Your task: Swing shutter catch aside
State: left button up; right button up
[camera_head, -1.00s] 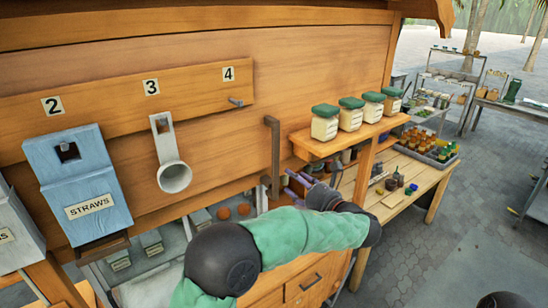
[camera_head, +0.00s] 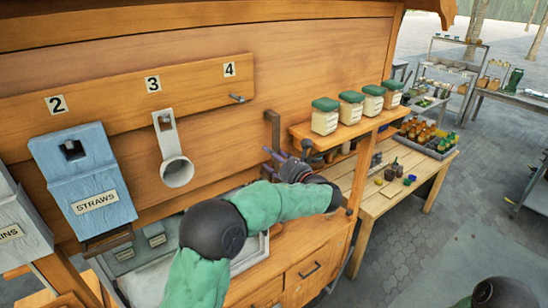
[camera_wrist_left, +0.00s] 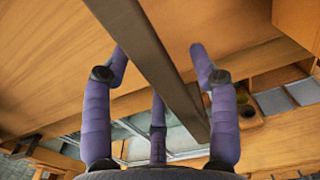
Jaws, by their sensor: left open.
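The shutter catch, a dark flat metal bar (camera_head: 272,130), hangs upright on the orange wooden shutter, left of the jar shelf. Its lower part is hidden behind my left gripper. My left gripper (camera_head: 272,160) is at the lower part of the bar, its purple fingers spread. In the left wrist view the catch (camera_wrist_left: 150,60) runs slantwise between the spread fingers of my left gripper (camera_wrist_left: 161,62). The fingers are open, and I cannot tell whether one touches the bar. My right gripper is out of view.
A shelf (camera_head: 325,135) with several green-lidded jars juts out just right of the catch. A straws box (camera_head: 85,180) and a white ring holder (camera_head: 176,170) hang on the left. A counter with drawers (camera_head: 310,272) lies below. A wooden table (camera_head: 385,205) stands on the right.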

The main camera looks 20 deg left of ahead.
aim_at(252, 153)
pick_arm(q)
grip_shut()
jog(key=s+a+m+p, duration=0.1)
jog(key=s+a+r+m+p, duration=0.1)
jog(key=s+m+p, duration=0.1)
jog(key=shift+a+r+p, duration=0.15)
jog(key=shift+p, duration=0.15)
jog(key=shift+s+a+r+m+p, duration=0.1)
jog(key=shift+s+a+m+p, duration=0.4)
jog(key=shift+m, duration=0.5)
jog(key=shift+d, duration=0.1)
grip_release()
